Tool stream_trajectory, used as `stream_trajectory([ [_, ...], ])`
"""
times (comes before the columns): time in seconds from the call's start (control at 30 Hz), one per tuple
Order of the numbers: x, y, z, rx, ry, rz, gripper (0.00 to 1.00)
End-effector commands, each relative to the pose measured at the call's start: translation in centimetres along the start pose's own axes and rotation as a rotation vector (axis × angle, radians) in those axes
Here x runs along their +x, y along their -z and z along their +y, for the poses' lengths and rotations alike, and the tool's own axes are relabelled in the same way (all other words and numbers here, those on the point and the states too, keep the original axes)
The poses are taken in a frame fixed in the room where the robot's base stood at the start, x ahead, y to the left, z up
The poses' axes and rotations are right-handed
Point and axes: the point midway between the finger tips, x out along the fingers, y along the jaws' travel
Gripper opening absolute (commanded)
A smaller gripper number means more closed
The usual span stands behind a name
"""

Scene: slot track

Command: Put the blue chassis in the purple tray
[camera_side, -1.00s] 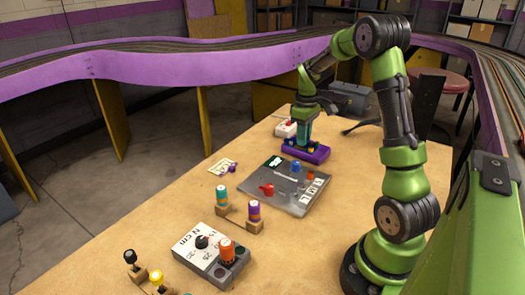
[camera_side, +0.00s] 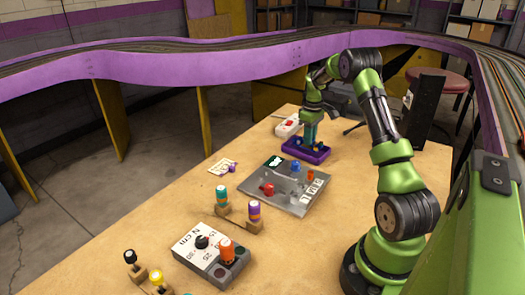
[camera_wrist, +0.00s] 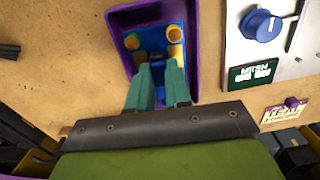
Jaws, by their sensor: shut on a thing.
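The blue chassis (camera_wrist: 152,38) is inside the purple tray (camera_wrist: 116,24), seen between the tray's walls in the wrist view. My gripper (camera_wrist: 162,70) has its teal fingers down over the tray and is shut on the chassis. The fingers hide the near part of the chassis. Whether it rests on the tray floor I cannot tell. In the side view the tray (camera_side: 291,152) sits at the far end of the table, with my gripper (camera_side: 309,143) upright above it.
A grey panel with knobs (camera_side: 283,190) lies in front of the tray. A white box with a red button (camera_side: 288,126) stands behind it. Bare table lies left of the tray.

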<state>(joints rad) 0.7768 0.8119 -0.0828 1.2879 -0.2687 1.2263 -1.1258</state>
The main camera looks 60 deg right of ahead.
Motion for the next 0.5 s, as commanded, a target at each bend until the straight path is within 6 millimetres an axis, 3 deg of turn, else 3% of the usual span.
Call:
stream_trajectory([
  [0.2,2.9,-0.1,0.0,0.0,0.001,-0.002,0.0],
  [0.5,3.1,0.0,0.0,0.0,0.001,0.0,0.0],
])
